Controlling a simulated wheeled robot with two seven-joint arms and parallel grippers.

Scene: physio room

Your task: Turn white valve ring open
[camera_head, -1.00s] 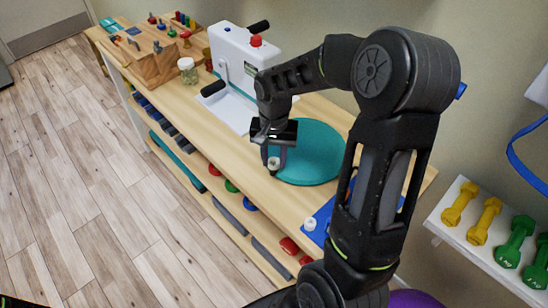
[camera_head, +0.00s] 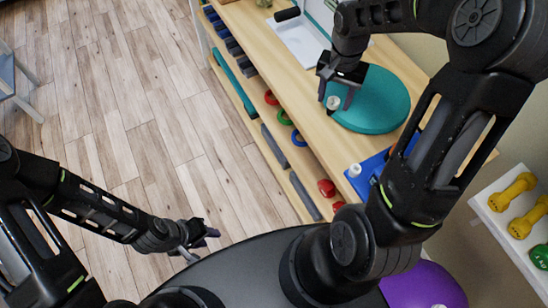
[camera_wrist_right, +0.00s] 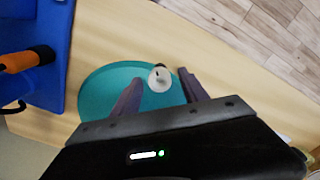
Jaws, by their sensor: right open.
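A small white round piece (camera_head: 333,102), which looks like the white valve ring, is at the near edge of a teal disc (camera_head: 375,105) on the wooden bench. In the right wrist view the white piece (camera_wrist_right: 160,77) shows between my two fingertips, over the rim of the teal disc (camera_wrist_right: 95,95). My right gripper (camera_head: 339,95) is open around or just above it; I cannot tell whether the fingers touch it. My left gripper (camera_head: 200,240) is empty over the floor, far from the bench; its finger opening is unclear.
A blue mat (camera_head: 370,172) with another small white piece (camera_head: 355,170) lies nearer on the bench. The wrist view shows an orange-handled item (camera_wrist_right: 28,60) on blue. Yellow dumbbells (camera_head: 512,192) sit on a white rack at right, above a purple ball (camera_head: 425,288).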

